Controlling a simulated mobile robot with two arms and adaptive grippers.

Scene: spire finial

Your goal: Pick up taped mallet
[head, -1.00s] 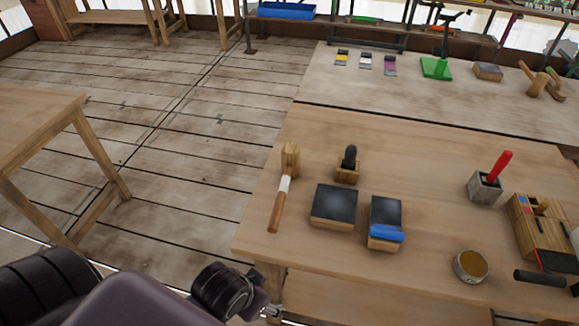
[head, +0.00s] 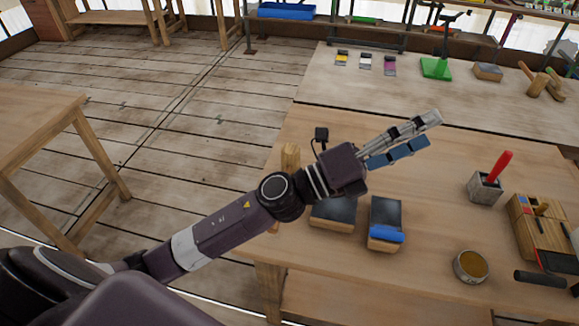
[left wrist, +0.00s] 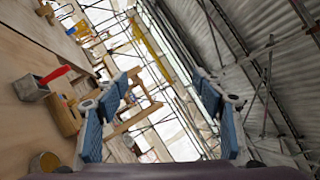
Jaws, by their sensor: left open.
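The taped mallet (head: 290,157) lies on the near workbench at its left side. Only its wooden head and a bit of the handle end show in the head view; my left arm hides the taped handle. My left gripper (head: 428,132) is over the bench, to the right of the mallet, pointing right and away from it. Its blue-padded fingers are apart and empty, as the left wrist view (left wrist: 163,90) also shows. The mallet does not show in the left wrist view. My right gripper is not in view.
On the near workbench (head: 430,270) are two dark-topped blocks, one with a blue roll (head: 387,234), a red-handled tool in a grey holder (head: 485,188), a round tin (head: 471,265) and a wooden box (head: 540,230). A back bench (head: 330,90) holds more tools.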

